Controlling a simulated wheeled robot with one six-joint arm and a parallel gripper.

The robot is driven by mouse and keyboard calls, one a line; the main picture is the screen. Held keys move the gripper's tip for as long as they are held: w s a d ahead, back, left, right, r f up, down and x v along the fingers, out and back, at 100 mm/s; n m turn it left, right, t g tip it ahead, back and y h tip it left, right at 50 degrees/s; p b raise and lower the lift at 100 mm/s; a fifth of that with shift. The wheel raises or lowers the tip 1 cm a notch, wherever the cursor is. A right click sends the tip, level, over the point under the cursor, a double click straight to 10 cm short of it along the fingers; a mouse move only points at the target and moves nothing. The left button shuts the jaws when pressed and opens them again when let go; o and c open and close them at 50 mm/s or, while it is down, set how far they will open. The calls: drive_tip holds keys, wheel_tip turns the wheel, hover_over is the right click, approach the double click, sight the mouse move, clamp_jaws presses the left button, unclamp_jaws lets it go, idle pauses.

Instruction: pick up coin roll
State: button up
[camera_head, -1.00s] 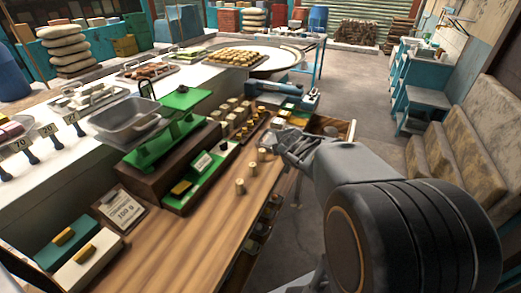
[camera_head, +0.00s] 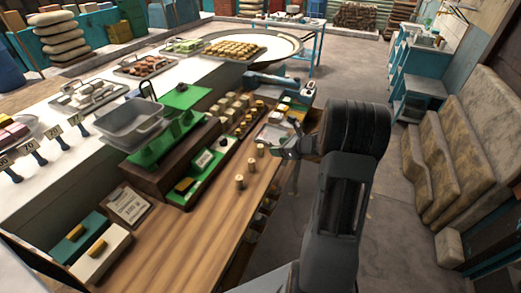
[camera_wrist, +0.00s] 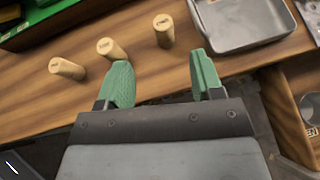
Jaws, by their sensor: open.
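Three small tan coin rolls stand on the wooden counter: a far one (camera_head: 259,150), a middle one (camera_head: 250,165) and a near one (camera_head: 239,182). In the wrist view they show as a left roll (camera_wrist: 66,68), a middle roll (camera_wrist: 112,50) and a right roll (camera_wrist: 163,32). My gripper (camera_head: 284,147) is over the counter's right edge, just right of the far roll. In the wrist view its green fingers (camera_wrist: 160,70) are wide apart with nothing between them.
A grey metal tray (camera_wrist: 238,42) lies beyond the right finger in the wrist view. A green scale (camera_head: 170,142) with a grey pan stands left of the rolls. A box of several gold and pale pieces (camera_head: 240,122) stands behind. The near counter (camera_head: 200,235) is clear.

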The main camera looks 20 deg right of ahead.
sight(261, 146)
drive_tip(key=x, duration=0.3)
drive_tip(key=shift+w+a, duration=0.15)
drive_tip(key=shift+w, duration=0.05)
drive_tip(key=shift+p+x, duration=1.5)
drive_tip(key=shift+x, duration=1.15)
drive_tip(key=c, duration=1)
drive_tip(key=shift+c, duration=0.2)
